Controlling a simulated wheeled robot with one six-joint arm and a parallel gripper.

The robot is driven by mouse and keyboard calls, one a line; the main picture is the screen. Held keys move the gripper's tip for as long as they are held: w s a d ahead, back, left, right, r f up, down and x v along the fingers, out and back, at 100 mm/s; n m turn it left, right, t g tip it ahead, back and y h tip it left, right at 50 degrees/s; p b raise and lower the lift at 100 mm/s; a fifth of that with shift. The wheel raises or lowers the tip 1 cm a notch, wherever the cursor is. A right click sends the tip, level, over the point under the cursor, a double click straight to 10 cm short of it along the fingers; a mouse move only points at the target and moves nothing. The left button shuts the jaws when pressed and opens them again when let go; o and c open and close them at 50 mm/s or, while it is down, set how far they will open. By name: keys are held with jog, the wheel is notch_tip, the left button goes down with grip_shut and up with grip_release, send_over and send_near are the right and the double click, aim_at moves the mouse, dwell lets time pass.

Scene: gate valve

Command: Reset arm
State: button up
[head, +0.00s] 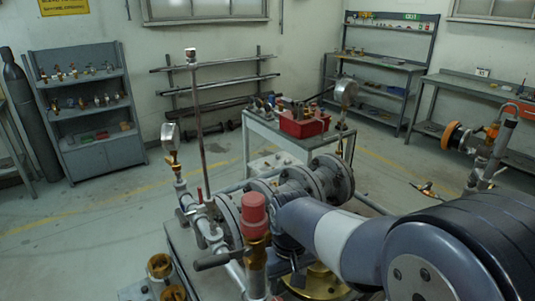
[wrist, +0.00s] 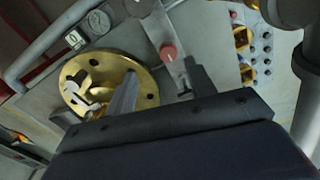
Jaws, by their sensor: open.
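My arm reaches in from the right in the head view, and its end points down over the pipework. My gripper (wrist: 159,72) shows in the wrist view with its two dark fingers apart and nothing between them. A brass round flange (wrist: 112,85) with bolt holes lies below the left finger; its edge also shows under my arm in the head view (head: 325,284). A red knob (wrist: 168,52) on a grey bar shows near the right finger; I cannot tell whether they touch. In the head view my arm mostly hides the gripper.
Grey flanged pipework (head: 292,183) runs just behind my arm. A red-capped brass fitting (head: 254,215) stands close on the left. A tall thin pipe (head: 199,120) and gauges (head: 170,134) rise nearby. A cart with a red toolbox (head: 304,122) stands behind. Open floor lies left.

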aim_at(278, 300)
jog(key=shift+w+a+f+n, duration=0.3)
jog(key=shift+w+a+f, duration=0.6)
jog(key=shift+a+f, duration=0.05)
notch_tip(278, 300, down, 9)
jog(key=shift+s+d+f, duration=0.1)
jog(key=shift+s+f, duration=0.05)
jog(key=shift+m, duration=0.7)
jog(key=m+b, duration=0.1)
jog(key=m, duration=0.3)
jog(key=shift+m, duration=0.4)
jog(key=shift+m+b, duration=0.3)
jog(key=shift+m, duration=1.8)
jog(key=shift+r, duration=0.25)
